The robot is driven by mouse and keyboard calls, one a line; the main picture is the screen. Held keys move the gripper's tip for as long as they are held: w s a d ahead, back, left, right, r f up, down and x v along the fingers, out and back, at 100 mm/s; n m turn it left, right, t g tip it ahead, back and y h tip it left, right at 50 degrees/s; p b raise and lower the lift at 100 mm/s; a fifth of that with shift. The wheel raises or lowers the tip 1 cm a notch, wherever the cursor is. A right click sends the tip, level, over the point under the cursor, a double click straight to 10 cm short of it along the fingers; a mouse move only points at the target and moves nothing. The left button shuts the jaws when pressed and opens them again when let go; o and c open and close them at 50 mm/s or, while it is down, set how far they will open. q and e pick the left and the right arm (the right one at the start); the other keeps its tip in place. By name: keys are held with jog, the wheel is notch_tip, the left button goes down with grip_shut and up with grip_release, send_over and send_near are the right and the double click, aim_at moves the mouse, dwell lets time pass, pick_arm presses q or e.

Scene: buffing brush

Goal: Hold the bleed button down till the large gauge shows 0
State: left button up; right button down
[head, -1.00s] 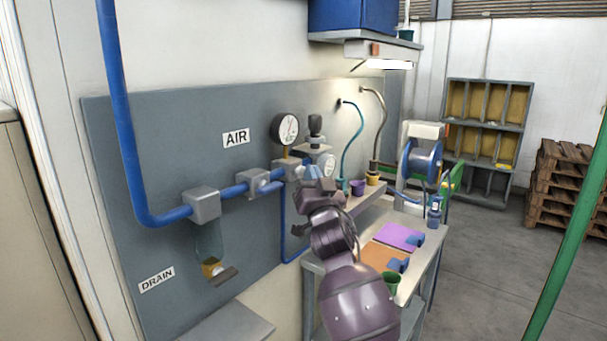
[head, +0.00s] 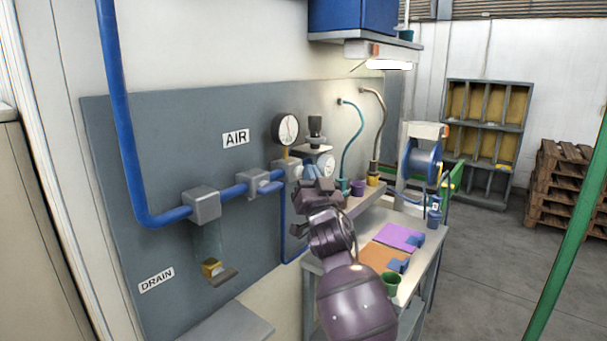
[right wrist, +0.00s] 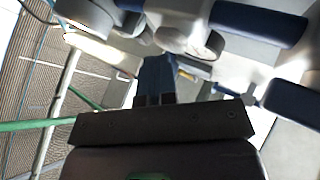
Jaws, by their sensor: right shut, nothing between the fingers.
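The large gauge (head: 286,129), round and white-faced with a dark rim, stands on the blue air line beside the AIR sign. Its needle is too small to read surely. A smaller gauge (head: 326,165) sits lower right, partly behind my right gripper (head: 312,172). The gripper is shut and empty, with its fingers pointing at the pipe fittings below the large gauge. In the right wrist view the dark blue fingers (right wrist: 157,72) are together, close to grey fittings and a round gauge (right wrist: 210,43). I cannot make out the bleed button or any contact with it. My left gripper is out of view.
A blue pipe (head: 118,110) runs down the left and across the grey panel (head: 150,130). A black-knobbed regulator (head: 315,127) stands right of the large gauge. The bench (head: 418,262) holds coloured pads and a green cup (head: 391,284).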

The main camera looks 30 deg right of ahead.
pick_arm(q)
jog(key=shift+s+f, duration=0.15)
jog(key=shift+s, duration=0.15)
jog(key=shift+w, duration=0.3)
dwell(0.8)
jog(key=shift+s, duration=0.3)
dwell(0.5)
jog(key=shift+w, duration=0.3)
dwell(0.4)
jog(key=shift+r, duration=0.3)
pick_arm(e)
jog(key=shift+s, duration=0.1)
pick_arm(q)
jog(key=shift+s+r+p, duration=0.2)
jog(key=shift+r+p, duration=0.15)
jog(key=shift+p, duration=0.15)
pick_arm(e)
jog(key=shift+s+d, duration=0.3)
jog(key=shift+s, duration=0.45)
